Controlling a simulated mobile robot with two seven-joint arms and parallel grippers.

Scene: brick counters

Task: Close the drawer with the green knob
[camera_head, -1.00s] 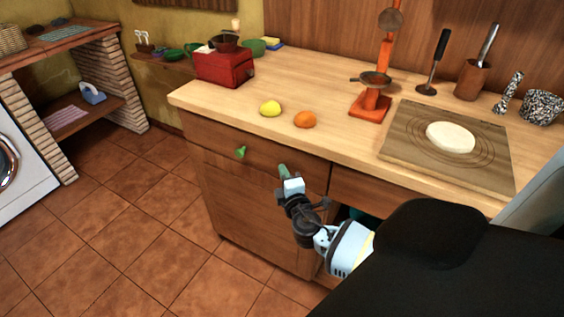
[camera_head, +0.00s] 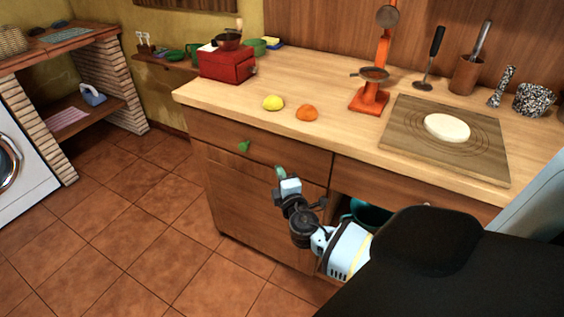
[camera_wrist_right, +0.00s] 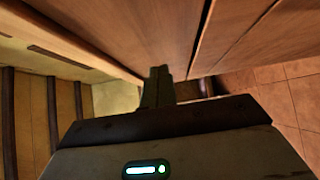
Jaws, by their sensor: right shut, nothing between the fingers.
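The drawer with the green knob (camera_head: 284,157) is at the top left of the wooden counter's front in the head view. Its front looks flush with the cabinet. The green knob (camera_head: 244,146) sticks out near its middle. My right gripper (camera_head: 281,172) is just in front of the drawer, right of the knob and low on the front. It is shut and empty. In the right wrist view its fingers (camera_wrist_right: 159,84) are together close to a wooden front; I cannot tell whether they touch it. My left gripper is not in view.
The counter holds a lemon (camera_head: 273,103), an orange (camera_head: 307,113), a red box (camera_head: 227,64), an orange scale-like stand (camera_head: 368,98) and a board with dough (camera_head: 403,151). An open compartment (camera_head: 345,205) lies right of the cabinet door. Tiled floor at left is clear.

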